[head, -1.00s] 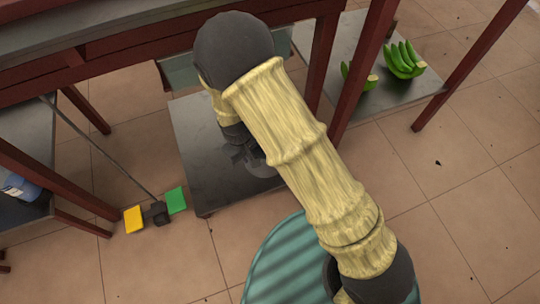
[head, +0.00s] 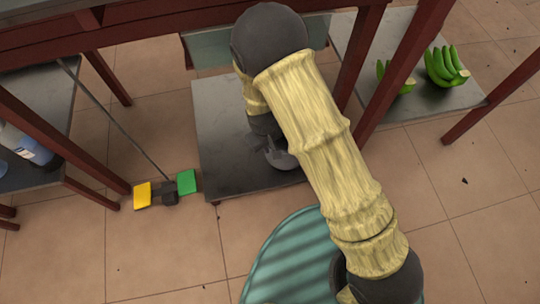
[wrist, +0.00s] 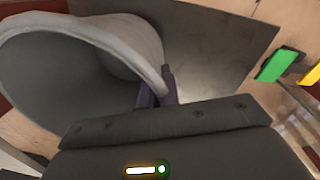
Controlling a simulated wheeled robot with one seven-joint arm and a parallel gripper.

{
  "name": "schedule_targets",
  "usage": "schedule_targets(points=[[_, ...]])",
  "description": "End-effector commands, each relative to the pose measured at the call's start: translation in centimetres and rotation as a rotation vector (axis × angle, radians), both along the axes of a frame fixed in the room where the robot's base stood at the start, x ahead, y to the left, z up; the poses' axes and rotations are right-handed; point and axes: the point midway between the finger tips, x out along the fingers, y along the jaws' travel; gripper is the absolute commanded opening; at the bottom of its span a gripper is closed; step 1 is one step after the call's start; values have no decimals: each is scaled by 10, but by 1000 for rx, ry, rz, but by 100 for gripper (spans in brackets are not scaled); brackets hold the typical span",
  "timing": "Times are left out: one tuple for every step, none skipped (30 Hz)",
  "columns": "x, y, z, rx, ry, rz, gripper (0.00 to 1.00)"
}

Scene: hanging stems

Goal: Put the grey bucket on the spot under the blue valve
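The grey bucket (wrist: 85,60) fills the left of the wrist view, its wide open mouth facing the camera. Its rim runs down between the two dark fingers of my gripper (wrist: 158,88), which look closed on it. In the head view my arm hides most of the bucket, and only a small grey piece beside my gripper (head: 270,145) shows, over the dark metal plate (head: 225,160). I cannot tell whether the bucket touches the plate. The blue valve is not seen in any view, and the spot under it cannot be made out.
A green pedal (head: 186,181) and a yellow pedal (head: 142,195) lie left of the plate. Red-brown table legs (head: 405,70) stand around it. Green bananas (head: 445,66) lie on a metal shelf at the right. A blue-labelled bottle (head: 28,145) is at far left.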

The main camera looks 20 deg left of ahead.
Motion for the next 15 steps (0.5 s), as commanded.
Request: schedule_targets(points=[[0,1,-9,1,-1,1,0],[0,1,-10,2,-1,1,0],[0,1,-10,2,-2,1,0],[0,1,-10,2,-2,1,0],[0,1,-9,2,-2,1,0],[0,1,-9,2,-2,1,0],[0,1,-8,2,-2,1,0],[0,1,-8,2,-2,1,0],[0,1,-8,2,-2,1,0],[0,1,-8,2,-2,1,0],[0,1,-8,2,-2,1,0],[0,1,-10,2,-1,1,0],[0,1,-12,2,-1,1,0],[0,1,-15,2,-1,1,0],[0,1,-21,2,-1,1,0]])
